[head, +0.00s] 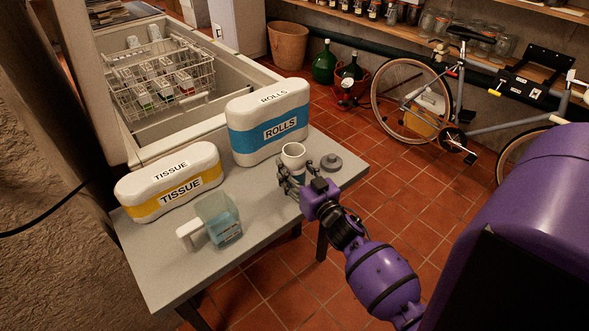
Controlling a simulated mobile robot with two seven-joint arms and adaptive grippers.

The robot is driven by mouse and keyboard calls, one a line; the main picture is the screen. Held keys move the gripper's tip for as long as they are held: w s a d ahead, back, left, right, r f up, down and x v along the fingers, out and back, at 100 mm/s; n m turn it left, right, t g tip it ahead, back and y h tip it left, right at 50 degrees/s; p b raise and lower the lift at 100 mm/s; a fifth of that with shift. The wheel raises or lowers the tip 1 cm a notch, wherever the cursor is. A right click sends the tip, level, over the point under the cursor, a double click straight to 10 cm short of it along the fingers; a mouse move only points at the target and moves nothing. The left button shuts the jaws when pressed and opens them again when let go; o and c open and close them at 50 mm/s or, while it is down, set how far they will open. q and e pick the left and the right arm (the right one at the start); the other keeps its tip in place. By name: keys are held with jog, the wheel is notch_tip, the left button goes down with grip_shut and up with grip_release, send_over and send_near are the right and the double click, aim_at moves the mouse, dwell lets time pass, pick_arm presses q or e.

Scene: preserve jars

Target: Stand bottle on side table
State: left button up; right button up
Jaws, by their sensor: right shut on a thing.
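A white bottle-like cylinder (293,155) with a darker band lower down is between the fingers of my right gripper (294,183), at the right part of the grey side table (262,227). It looks roughly upright, with its round top facing up. The fingers hide its lower part, so I cannot tell whether its base touches the tabletop. My right gripper is shut on it, reaching in from the front right. My left gripper is not in view.
A grey round lid-like piece (331,162) lies just right of the bottle. The ROLLS box (268,120) stands behind, the TISSUE box (168,182) at left. A clear jug with blue liquid (219,217) stands front left. An open chest freezer (170,127) stands behind.

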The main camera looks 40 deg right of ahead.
jog(key=shift+f, duration=0.25)
jog(key=o, duration=1.2)
